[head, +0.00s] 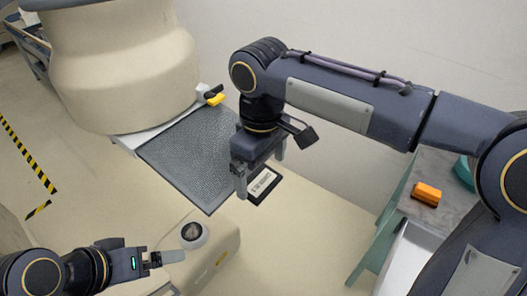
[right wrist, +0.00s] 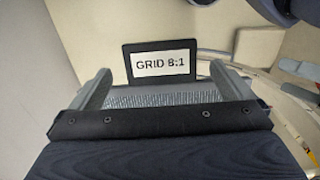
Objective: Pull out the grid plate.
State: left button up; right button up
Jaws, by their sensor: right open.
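The grid plate (head: 185,160) is a dark grey meshed sheet sticking out from under a large cream housing in the head view. At its near right corner is a black-framed label tab (head: 264,187), which reads "GRID 8:1" in the right wrist view (right wrist: 160,64). My right gripper (head: 259,172) is open, above the plate's right edge beside the tab. In the right wrist view its two fingers stand apart (right wrist: 160,72), with mesh between them and the tab just beyond. Whether they touch the plate cannot be told. My left gripper (head: 166,257) is low at left, away from the plate.
The cream housing (head: 120,75) stands above the plate, with a yellow-tipped lever (head: 215,99) at its side. A cream unit with a round dark-topped knob (head: 193,233) is near my left gripper. An orange block (head: 426,194) lies on a grey-topped cart at right.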

jog(key=shift+f, duration=1.45)
jog(key=shift+c, duration=0.3)
jog(key=c, duration=0.9)
